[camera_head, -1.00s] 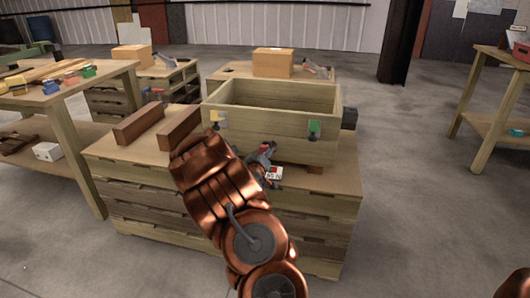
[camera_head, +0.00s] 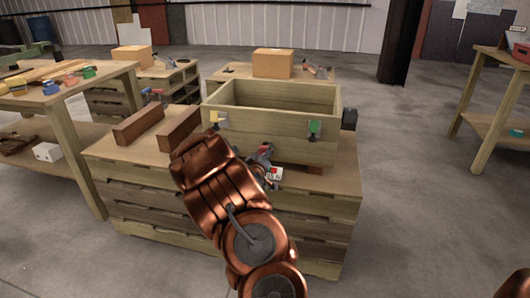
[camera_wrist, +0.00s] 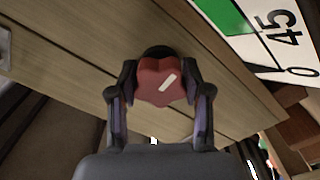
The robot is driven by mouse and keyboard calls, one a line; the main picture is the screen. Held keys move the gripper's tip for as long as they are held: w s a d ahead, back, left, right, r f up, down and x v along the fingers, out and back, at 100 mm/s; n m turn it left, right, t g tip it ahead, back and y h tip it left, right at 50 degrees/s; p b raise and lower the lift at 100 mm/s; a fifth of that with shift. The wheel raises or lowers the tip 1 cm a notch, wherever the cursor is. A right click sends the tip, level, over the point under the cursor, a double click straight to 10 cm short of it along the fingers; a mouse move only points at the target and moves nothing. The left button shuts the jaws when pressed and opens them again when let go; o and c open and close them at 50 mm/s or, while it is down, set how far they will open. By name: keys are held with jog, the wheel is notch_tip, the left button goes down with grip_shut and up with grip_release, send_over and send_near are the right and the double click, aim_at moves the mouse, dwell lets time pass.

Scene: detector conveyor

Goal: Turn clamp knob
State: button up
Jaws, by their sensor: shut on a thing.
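The red clamp knob (camera_wrist: 163,80) has a lobed shape with a white stripe, which points up and to the right in the wrist view. My gripper (camera_wrist: 160,95) has one finger on each side of the knob and is shut on it. A dark round part shows just behind the knob against wooden boards. A sign in white and green with black digits (camera_wrist: 275,35) is beside it at the upper right. In the head view my gripper (camera_head: 258,155) is at the front of the open wooden box (camera_head: 285,140); the knob is mostly hidden there.
Yellow (camera_head: 217,118) and green (camera_head: 314,128) clamps sit on the box front. Two brown blocks (camera_head: 137,126) lie left of the box on the wooden crate-like stand (camera_head: 120,170). A tool table (camera_head: 65,85) is at left. Open floor lies at right.

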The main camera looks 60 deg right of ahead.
jog(key=m, duration=0.8)
jog(key=shift+f+m, duration=0.1)
jog(key=shift+m, duration=0.2)
jog(key=m+b, duration=0.2)
jog(key=m, duration=0.2)
jog(key=shift+w+m+b, duration=0.1)
jog(key=shift+m+b, duration=1)
jog(key=shift+m, duration=0.9)
jog(key=shift+a, duration=0.1)
jog(key=o, duration=1.2)
jog(key=shift+a, duration=0.1)
